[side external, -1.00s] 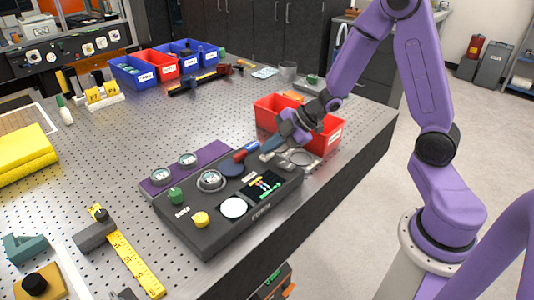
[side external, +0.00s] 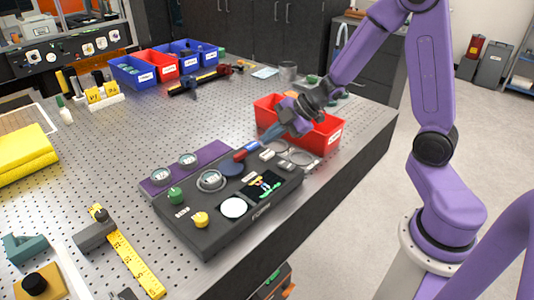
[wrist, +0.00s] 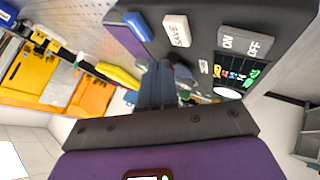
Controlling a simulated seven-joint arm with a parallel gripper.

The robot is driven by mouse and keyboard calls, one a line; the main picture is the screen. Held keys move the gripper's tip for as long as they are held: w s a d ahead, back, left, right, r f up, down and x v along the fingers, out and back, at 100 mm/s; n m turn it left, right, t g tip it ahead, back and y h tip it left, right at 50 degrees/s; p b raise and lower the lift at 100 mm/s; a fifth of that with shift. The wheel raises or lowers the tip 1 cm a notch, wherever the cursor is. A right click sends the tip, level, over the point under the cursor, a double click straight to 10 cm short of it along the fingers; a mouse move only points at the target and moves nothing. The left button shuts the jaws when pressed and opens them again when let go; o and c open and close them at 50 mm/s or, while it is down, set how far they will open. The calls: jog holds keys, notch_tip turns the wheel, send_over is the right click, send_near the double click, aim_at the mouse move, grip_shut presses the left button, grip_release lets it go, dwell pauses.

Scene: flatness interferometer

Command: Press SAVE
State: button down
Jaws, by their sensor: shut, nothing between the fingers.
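The SAVE button (wrist: 177,30) is a white raised key with dark lettering on the dark control box. It shows in the wrist view at the top, just beyond my fingertips, beside a blue key (wrist: 138,25). My gripper (wrist: 165,66) is shut and empty, and a gap shows between it and the SAVE button. In the side view my gripper (side external: 265,138) hangs above the far right end of the control box (side external: 207,235). White keys (side external: 267,154) show below it there, but their lettering is too small to read.
The box also carries a lit screen (side external: 265,185), a green knob (side external: 176,196), a yellow knob (side external: 201,219) and a white disc (side external: 233,208). A red bin (side external: 326,139) stands close behind my gripper. Open perforated table lies left of the box.

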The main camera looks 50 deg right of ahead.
aim_at(269, 156)
jog(key=shift+r, duration=1.75)
jog(key=s+a+m+g+h, duration=0.2)
jog(key=s+g+h, duration=0.1)
jog(key=s, duration=1.1)
jog(key=s+a+m+g+h, duration=0.1)
jog(key=s+m+g+h, duration=0.1)
jog(key=s, duration=1.2)
jog(key=shift+s+a+r+m+g+h, duration=0.15)
jog(key=shift+a+r+m+g+h, duration=0.3)
jog(key=shift+g, duration=0.35)
